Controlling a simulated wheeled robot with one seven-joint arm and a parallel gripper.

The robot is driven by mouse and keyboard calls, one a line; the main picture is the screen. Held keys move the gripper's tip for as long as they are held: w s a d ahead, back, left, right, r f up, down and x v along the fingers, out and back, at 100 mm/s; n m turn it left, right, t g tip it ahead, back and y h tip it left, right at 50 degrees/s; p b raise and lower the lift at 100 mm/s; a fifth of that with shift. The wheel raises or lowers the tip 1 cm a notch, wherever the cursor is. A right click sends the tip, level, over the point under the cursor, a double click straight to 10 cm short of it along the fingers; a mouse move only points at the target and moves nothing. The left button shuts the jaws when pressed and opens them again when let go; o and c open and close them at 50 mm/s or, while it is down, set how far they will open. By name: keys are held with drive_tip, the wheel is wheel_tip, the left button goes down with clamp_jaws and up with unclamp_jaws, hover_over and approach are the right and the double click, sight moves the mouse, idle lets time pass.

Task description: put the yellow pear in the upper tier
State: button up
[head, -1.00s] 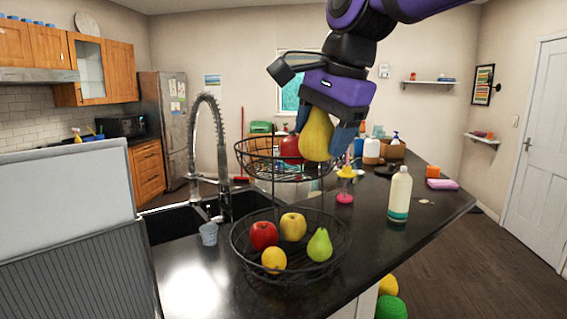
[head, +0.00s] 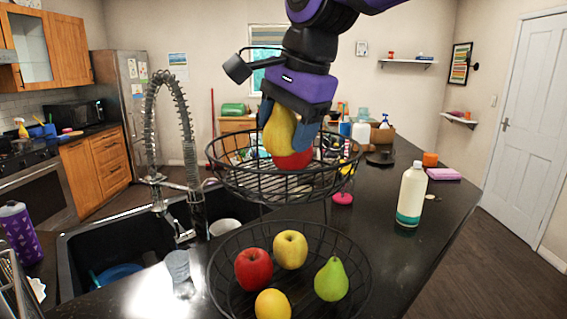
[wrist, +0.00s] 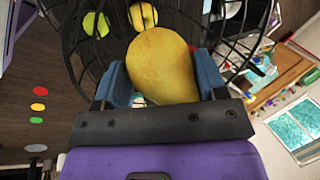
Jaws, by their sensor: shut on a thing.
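My gripper (head: 290,120) is shut on the yellow pear (head: 279,130), its blue fingers on either side of it. The pear hangs over the upper tier (head: 225,178) of the black wire basket, its lower end at about rim height. A red fruit (head: 293,160) lies in that tier, partly hidden behind the pear. In the wrist view the pear (wrist: 165,65) sits between the blue fingers, with the basket wires around it. I cannot tell whether the pear touches the red fruit. The lower tier (head: 358,262) holds a red apple (head: 254,269), a yellow apple (head: 290,250), a yellow fruit (head: 272,305) and a green pear (head: 331,280).
A white bottle (head: 411,195) stands on the dark counter to the right. A clear cup (head: 178,265) stands left of the basket. The sink faucet (head: 180,120) rises at the left. Bottles and a box stand behind the basket. The counter's right part is mostly clear.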

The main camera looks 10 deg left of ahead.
drive_tip(key=shift+f, duration=2.95)
drive_tip(key=shift+f, duration=0.15)
drive_tip(key=o, duration=1)
drive_tip(key=v, duration=1.2)
